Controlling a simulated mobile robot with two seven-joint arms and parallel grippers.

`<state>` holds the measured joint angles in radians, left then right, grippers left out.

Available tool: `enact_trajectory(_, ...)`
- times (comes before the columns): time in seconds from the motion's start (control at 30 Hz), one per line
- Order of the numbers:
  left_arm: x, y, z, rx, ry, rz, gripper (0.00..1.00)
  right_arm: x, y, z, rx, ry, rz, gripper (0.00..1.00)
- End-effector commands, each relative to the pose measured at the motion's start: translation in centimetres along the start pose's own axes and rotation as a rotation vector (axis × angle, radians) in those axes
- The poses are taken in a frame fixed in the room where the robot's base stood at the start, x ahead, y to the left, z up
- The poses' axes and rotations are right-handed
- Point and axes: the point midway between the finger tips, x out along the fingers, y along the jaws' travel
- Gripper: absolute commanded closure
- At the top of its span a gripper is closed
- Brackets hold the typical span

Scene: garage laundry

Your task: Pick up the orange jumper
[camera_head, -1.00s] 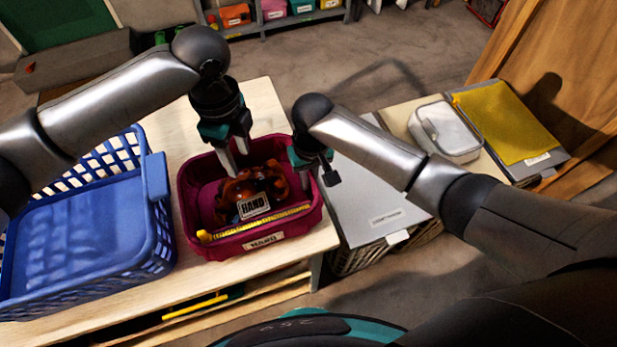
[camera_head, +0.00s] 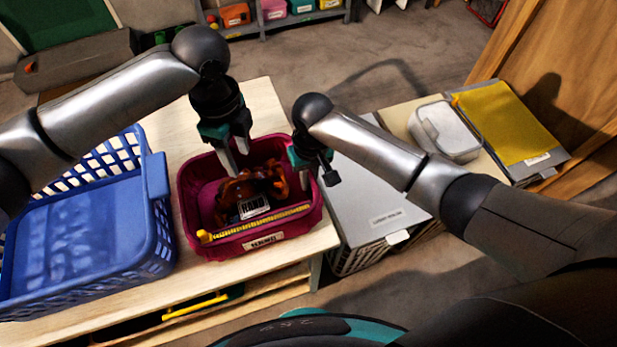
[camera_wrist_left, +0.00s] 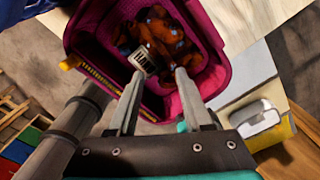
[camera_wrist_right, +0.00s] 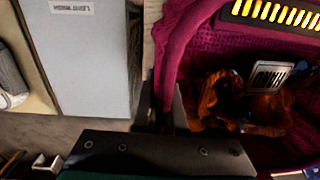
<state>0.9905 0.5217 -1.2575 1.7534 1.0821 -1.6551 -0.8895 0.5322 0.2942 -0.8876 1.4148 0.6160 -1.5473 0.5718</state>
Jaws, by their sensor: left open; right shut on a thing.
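The orange jumper (camera_head: 276,183) lies crumpled inside the magenta basin (camera_head: 188,208), with a dark-and-white label (camera_head: 254,206) facing up. It also shows in the left wrist view (camera_wrist_left: 165,32) and partly in the right wrist view (camera_wrist_right: 210,100). My left gripper (camera_head: 236,155) is open above the basin's far part, its fingers pointing down toward the jumper with nothing between them. My right gripper (camera_head: 312,165) is at the basin's right side; in the right wrist view its fingers (camera_wrist_right: 165,108) are shut on the basin's wall, beside the jumper.
A yellow ruler-like strip (camera_head: 260,223) lies along the basin's near side. A blue laundry basket (camera_head: 155,210) stands close on the left of the wooden table. A grey-lidded hamper (camera_head: 365,205) stands on the right, with a clear box (camera_head: 446,132) beyond it.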

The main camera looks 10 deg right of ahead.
Motion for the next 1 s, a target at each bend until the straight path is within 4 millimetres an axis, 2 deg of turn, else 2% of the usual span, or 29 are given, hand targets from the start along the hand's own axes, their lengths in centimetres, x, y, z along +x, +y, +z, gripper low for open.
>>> enact_trajectory(0.17, 0.0, 0.0, 0.0, 0.000, 0.000, 0.000, 0.50, -0.1, 0.0, -0.1, 0.000, 0.001, 0.000, 1.00)
enact_trajectory(0.43, -0.1, 0.0, 0.0, 0.012, 0.000, 0.000, 0.21, -0.1, 0.0, -0.1, 0.000, 0.001, 0.000, 1.00)
enact_trajectory(0.6, -0.5, 0.2, -0.1, 0.138, 0.001, 0.001, 0.02, -0.1, 0.0, -0.1, 0.000, 0.002, 0.000, 1.00)
enact_trajectory(1.0, -2.4, 1.0, -0.2, 0.724, 0.002, 0.000, 0.00, -0.1, 0.0, -0.1, 0.000, 0.002, 0.000, 1.00)
